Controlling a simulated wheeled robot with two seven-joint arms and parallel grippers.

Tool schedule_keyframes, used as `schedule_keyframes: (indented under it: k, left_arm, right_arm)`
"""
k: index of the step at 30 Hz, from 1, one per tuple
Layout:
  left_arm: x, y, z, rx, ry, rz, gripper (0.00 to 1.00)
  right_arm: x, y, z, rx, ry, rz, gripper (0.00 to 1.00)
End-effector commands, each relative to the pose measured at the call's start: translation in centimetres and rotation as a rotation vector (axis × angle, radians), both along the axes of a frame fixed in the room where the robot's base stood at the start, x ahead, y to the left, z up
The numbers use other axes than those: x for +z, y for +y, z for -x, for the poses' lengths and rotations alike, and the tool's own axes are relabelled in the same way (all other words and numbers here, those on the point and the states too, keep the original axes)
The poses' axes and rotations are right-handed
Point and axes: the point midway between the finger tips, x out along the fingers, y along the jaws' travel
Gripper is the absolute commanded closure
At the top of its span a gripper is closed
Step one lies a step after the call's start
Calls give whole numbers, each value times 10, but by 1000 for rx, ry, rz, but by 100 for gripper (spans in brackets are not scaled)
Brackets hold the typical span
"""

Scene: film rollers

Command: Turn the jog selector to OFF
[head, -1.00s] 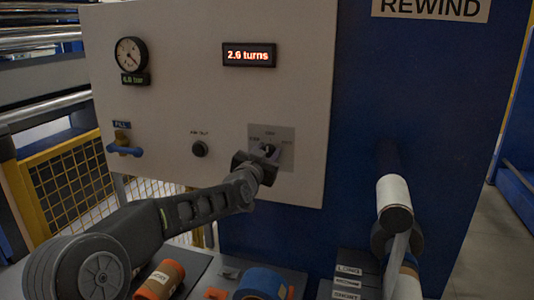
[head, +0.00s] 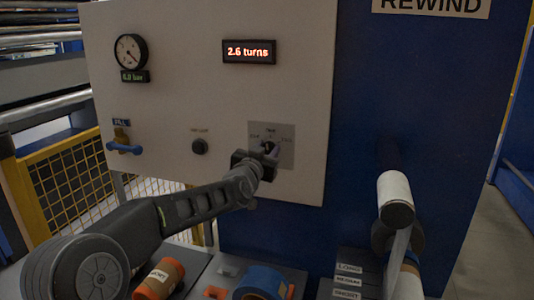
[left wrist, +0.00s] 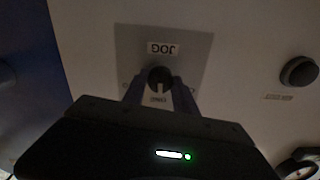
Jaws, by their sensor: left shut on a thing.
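The jog selector (head: 270,147) is a small dark knob on a grey plate (head: 287,157), low on the right side of the white panel. My left gripper (head: 266,155) is at the knob, shut on it, and partly hides it in the head view. In the left wrist view the knob (left wrist: 160,75) sits between the two fingers of the gripper (left wrist: 160,88). The plate's JOG label (left wrist: 163,47) appears upside down there. Labels beside the knob are too small or covered to read, so I cannot tell its exact position. My right gripper is not in view.
A black button (head: 199,147) and a blue-handled valve (head: 124,146) are left of the selector. A gauge (head: 130,50) and a "2.6 turns" display (head: 249,51) sit above. Orange and blue rolls lie below; a white roller (head: 394,195) stands out at right.

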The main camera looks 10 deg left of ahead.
Motion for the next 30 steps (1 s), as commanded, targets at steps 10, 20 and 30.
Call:
schedule_keyframes:
  k: [10,20,30]
  left_arm:
    - [-4,0,0,-1,14,250,100]
    - [-3,1,0,-1,35,561,100]
    - [-2,2,0,1,54,837,100]
  right_arm:
    - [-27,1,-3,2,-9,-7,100]
    - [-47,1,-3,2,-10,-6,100]
    - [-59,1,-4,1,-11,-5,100]
